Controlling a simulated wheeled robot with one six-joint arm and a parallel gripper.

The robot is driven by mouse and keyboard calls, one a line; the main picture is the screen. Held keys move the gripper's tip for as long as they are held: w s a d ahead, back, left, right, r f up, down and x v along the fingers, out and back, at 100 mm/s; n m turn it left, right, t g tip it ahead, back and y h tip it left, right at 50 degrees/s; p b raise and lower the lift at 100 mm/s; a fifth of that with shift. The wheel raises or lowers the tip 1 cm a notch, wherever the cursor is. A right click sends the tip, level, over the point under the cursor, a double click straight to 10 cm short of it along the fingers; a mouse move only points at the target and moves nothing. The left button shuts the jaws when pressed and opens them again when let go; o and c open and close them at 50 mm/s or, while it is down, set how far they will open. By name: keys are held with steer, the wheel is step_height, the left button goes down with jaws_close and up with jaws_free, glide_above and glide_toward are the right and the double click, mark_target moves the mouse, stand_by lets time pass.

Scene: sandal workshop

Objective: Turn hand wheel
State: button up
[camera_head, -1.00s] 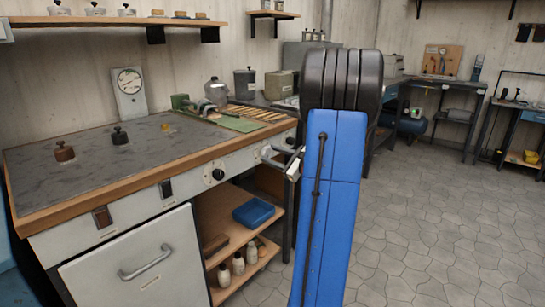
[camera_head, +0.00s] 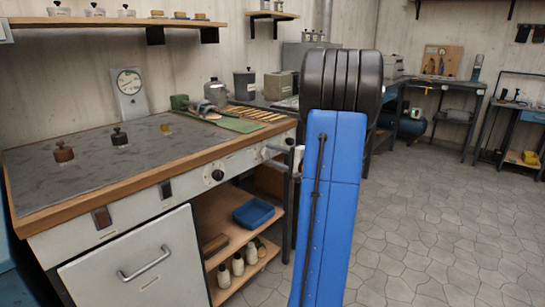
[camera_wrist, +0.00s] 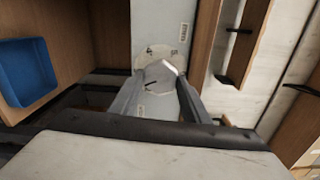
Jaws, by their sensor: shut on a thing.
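The hand wheel (camera_head: 275,151) is on the right end of the bench's pale front panel. Only some grey metal of it shows beside my blue arm, which hides the rest. In the wrist view, my gripper (camera_wrist: 161,78) points at the panel, with one finger on each side of a pale metal part of the hand wheel (camera_wrist: 160,69). The fingers are closed on that part. A round pale plate with dark marks lies behind it. The exact contact is hard to make out. In the head view the gripper is mostly hidden behind my arm.
A black knob (camera_head: 217,175) sits left of the wheel. Below, an open shelf holds a blue tray (camera_head: 253,213) and bottles. The floor at right is clear.

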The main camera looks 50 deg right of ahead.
steer(key=n, duration=1.3)
steer(key=shift+a+n, duration=0.15)
steer(key=shift+n, duration=0.25)
steer(key=n, duration=1)
steer(key=shift+a+n, duration=0.1)
steer(key=shift+n, duration=0.3)
steer(key=o, duration=1)
steer(key=shift+s+r, duration=0.1)
steer(key=shift+s, duration=0.05)
steer(key=s, duration=0.5)
steer(key=s+d, duration=0.1)
steer(key=s, duration=1.1)
steer(key=shift+d, duration=0.2)
